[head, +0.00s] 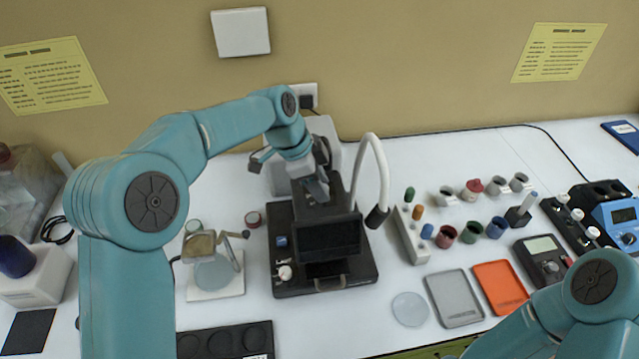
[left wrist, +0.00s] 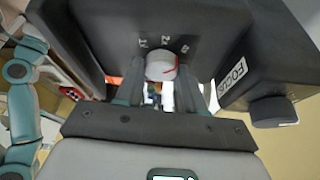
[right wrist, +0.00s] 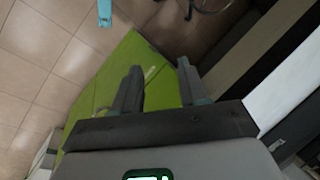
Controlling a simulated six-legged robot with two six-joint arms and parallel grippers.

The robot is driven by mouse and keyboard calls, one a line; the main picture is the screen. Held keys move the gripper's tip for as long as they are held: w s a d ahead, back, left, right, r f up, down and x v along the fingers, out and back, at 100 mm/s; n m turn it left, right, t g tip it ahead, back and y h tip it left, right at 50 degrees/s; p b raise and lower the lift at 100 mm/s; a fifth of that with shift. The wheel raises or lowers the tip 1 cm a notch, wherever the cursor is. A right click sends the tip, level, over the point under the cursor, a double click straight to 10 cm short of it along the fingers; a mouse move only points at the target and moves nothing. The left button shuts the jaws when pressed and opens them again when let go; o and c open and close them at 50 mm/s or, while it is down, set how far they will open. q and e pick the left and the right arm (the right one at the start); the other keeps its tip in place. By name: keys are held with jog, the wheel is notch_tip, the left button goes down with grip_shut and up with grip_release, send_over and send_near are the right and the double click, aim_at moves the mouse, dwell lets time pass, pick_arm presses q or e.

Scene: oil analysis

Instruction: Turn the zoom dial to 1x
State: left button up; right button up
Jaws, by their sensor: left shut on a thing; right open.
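The zoom dial (left wrist: 161,67) is a white round knob with a red mark, on the side of the black microscope (head: 329,240). White markings sit on the dark housing around the dial; they are too small and slanted to read surely. My left gripper (left wrist: 160,90) is shut on the dial, one finger on each side of it. In the head view my left gripper hides the dial. A black focus knob (left wrist: 273,111) with a "FOCUS" label is to the right in the left wrist view. My right gripper (right wrist: 158,85) is open and empty, in front of green and tiled surfaces.
A white gooseneck lamp (head: 384,170) curves beside the microscope. A rack (head: 410,235) with coloured vials, a grey tray (head: 453,298) and an orange tray (head: 500,287) lie to the right.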

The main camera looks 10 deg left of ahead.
pick_arm(q)
jog(key=n+b, duration=0.1)
jog(key=n+t+b, duration=0.1)
jog(key=shift+s+a+f+n, duration=0.1)
jog(key=shift+a+f+n, duration=0.05)
jog(key=shift+f+n, duration=0.15)
jog(key=n+t+y+b, duration=0.1)
jog(key=n+b, duration=0.1)
jog(key=n, duration=0.1)
jog(key=shift+r+n+b, duration=0.1)
jog(key=shift+n+b, duration=0.2)
jog(key=shift+b, duration=0.05)
jog(key=n+b, duration=0.1)
jog(key=n, duration=0.1)
jog(key=n+t+y+b, duration=0.1)
jog(key=n, duration=0.1)
jog(key=shift+s+y, duration=0.15)
jog(key=shift+y, duration=0.15)
jog(key=n, duration=0.1)
jog(key=n+y+b, duration=0.1)
jog(key=n, duration=0.1)
jog(key=shift+d, duration=0.25)
jog(key=shift+r+n+y, duration=0.1)
jog(key=shift+n+y, duration=0.2)
jog(key=shift+n, duration=0.5)
jog(key=o, duration=1)
jog(key=shift+s, duration=0.1)
jog(key=shift+r, duration=0.1)
